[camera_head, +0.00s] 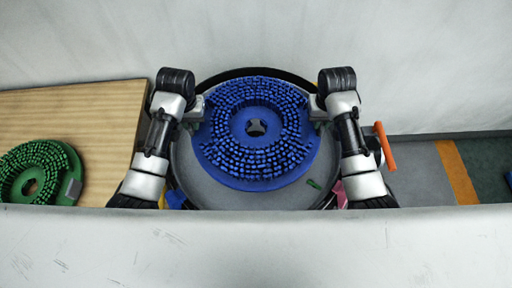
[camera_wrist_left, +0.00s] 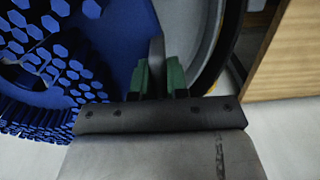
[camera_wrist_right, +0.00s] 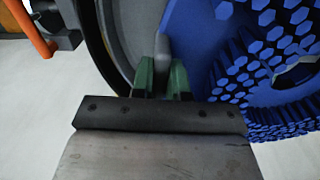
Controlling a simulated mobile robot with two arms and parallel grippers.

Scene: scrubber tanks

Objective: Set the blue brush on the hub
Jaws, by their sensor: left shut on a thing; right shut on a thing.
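The blue brush (camera_head: 257,178) is a round disc with blue bristles facing up and a central hole. A grey hub (camera_head: 256,127) shows through that hole. The brush lies over a round grey deck (camera_head: 220,196) with a dark rim; I cannot tell whether it rests on the hub or is held above it. My left gripper (camera_head: 203,108) is shut on the brush's left edge, and my right gripper (camera_head: 315,106) on its right edge. The brush also shows in the left wrist view (camera_wrist_left: 115,25) and the right wrist view (camera_wrist_right: 195,40), beside the green fingertips.
A green brush (camera_head: 38,172) lies on a wooden pallet or board (camera_head: 80,112) at the left. An orange handle (camera_head: 384,146) stands right of the deck. A small green piece (camera_head: 314,184) lies on the deck's lower right. A white surface (camera_head: 250,250) crosses the front.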

